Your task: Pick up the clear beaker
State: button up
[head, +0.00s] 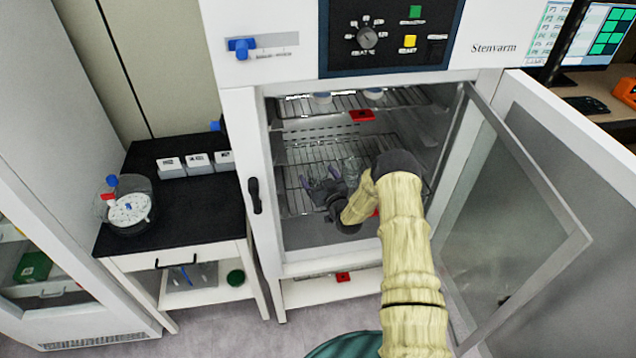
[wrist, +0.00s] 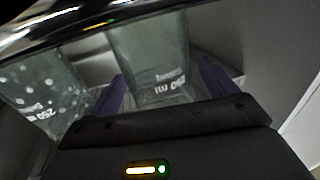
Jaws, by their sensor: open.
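The clear beaker (wrist: 150,45) stands in the wrist view with white printed marks on its wall. My gripper (wrist: 160,72) is open, with one purple finger on each side of this beaker. I cannot tell whether either finger touches the glass. A second glass vessel (wrist: 40,95), speckled with white spots and marked 250, is to the left, outside the left finger. In the head view my gripper (head: 324,184) is inside the open cabinet, at the lower wire shelf. Glassware there is small and partly hidden by my arm.
The cabinet door (head: 510,210) stands open to the right of my arm. The upper wire shelf (head: 345,101) is above my gripper and holds small containers. A black-topped table (head: 185,220) with a round clear container (head: 128,205) stands left of the cabinet.

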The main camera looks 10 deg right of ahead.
jog(key=shift+c, duration=0.3)
jog(key=c, duration=1.1)
jog(key=shift+o, duration=0.2)
jog(key=shift+r, duration=0.15)
notch_tip(320, 180, up, 10)
jog(key=b, duration=0.3)
jog(key=shift+f, duration=0.2)
